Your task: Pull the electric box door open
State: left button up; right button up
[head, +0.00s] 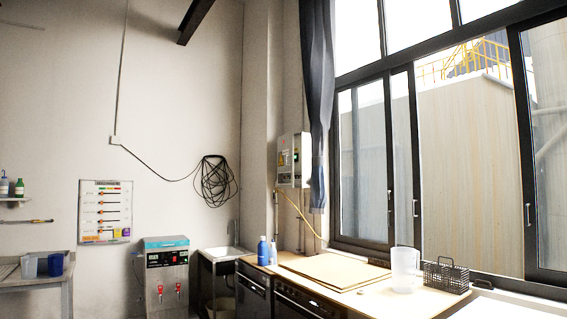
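A pale grey electric box (294,160) hangs on the wall in the head view, between the wall corner and the dark curtain. Its front carries a small green light or label and small markings. Its door looks shut, though at this size I cannot make out a gap or handle. A yellow cable runs down from its underside. Neither of my grippers shows in this view.
Below the box stands a counter (400,301) with flat boards (333,270), blue bottles (263,251), a clear jug (404,269) and a black basket (446,276). A sink (226,253) and a water dispenser (167,265) stand left of it. A curtain (318,100) hangs close beside the box.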

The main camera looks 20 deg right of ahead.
aim_at(285, 143)
jog(key=i+z, duration=0.2)
jog(key=i, duration=3.15)
jog(key=l+z, duration=0.05)
jog(key=l, duration=0.05)
